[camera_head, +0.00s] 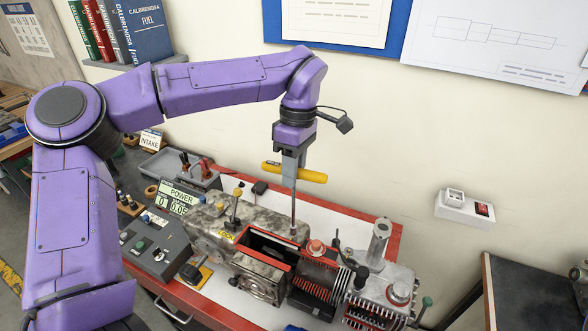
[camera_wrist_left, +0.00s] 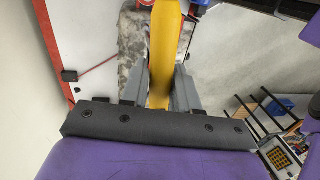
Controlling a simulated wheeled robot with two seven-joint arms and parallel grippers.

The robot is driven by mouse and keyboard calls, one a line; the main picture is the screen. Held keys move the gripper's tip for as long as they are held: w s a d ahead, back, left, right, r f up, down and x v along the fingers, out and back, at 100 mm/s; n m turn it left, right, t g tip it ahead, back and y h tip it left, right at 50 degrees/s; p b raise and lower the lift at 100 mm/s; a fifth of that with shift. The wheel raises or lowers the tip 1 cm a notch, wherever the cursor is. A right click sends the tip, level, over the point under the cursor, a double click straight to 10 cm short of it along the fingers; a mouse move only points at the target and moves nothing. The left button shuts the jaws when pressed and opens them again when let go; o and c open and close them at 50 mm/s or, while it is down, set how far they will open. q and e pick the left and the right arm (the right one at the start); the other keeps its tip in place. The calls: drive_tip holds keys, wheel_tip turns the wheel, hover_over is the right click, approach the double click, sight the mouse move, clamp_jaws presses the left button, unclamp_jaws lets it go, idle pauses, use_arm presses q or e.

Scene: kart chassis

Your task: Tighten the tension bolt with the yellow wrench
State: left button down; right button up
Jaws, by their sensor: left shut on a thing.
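The yellow wrench (camera_head: 312,175) is a T-shape with a yellow crossbar and a thin grey shaft (camera_head: 294,212) pointing down. My left gripper (camera_head: 291,172) is shut on the crossbar from above, above the kart chassis (camera_head: 218,222). The shaft's lower end reaches the top of the grey chassis block near its back edge. I cannot tell whether it is seated on the tension bolt, which I cannot make out. In the left wrist view the yellow crossbar (camera_wrist_left: 165,50) runs between the two grey fingers. My right gripper is not in view.
The chassis stands on a red-edged bench (camera_head: 372,222). A metal cylinder (camera_head: 378,242) and levers rise at its right. A control box (camera_head: 156,247) and a POWER display (camera_head: 180,197) are at the left. A wall socket (camera_head: 464,207) is at the right.

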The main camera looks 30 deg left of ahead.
use_arm(q)
drive_tip(key=m+y, duration=0.1)
drive_tip(key=m, duration=0.6)
drive_tip(key=shift+n, duration=0.7)
drive_tip(key=shift+r, duration=0.1)
drive_tip(key=shift+r, duration=1.65)
drive_tip(key=shift+r, duration=2.5)
